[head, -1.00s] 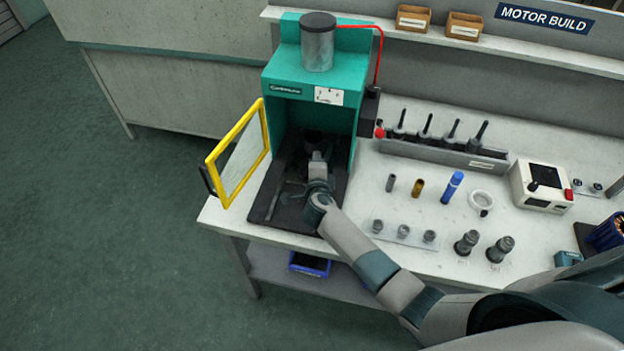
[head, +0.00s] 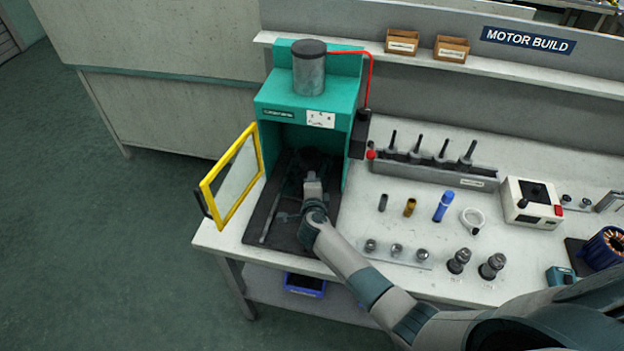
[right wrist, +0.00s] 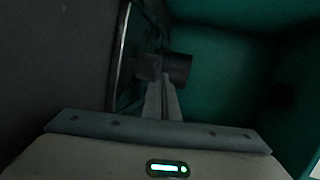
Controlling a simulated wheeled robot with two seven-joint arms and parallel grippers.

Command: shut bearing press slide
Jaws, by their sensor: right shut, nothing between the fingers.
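The bearing press is a teal housing (head: 312,100) with a grey cylinder on top, at the back left of the bench. Its yellow-framed door (head: 232,178) stands swung open to the left. The dark slide (head: 262,228) runs from inside the press out to the bench's front edge. My right gripper (head: 309,172) reaches into the press opening above the slide. In the right wrist view its fingers (right wrist: 162,100) are shut and empty, close to a dark cylindrical part (right wrist: 177,68) inside the housing. I cannot tell whether they touch it. My left gripper is not in view.
A rack of dark tools (head: 435,168) stands right of the press. Small parts, a blue marker-like tool (head: 444,206), a white ring (head: 472,220) and a control box (head: 532,204) lie further right. A blue bin (head: 305,285) sits on the shelf below.

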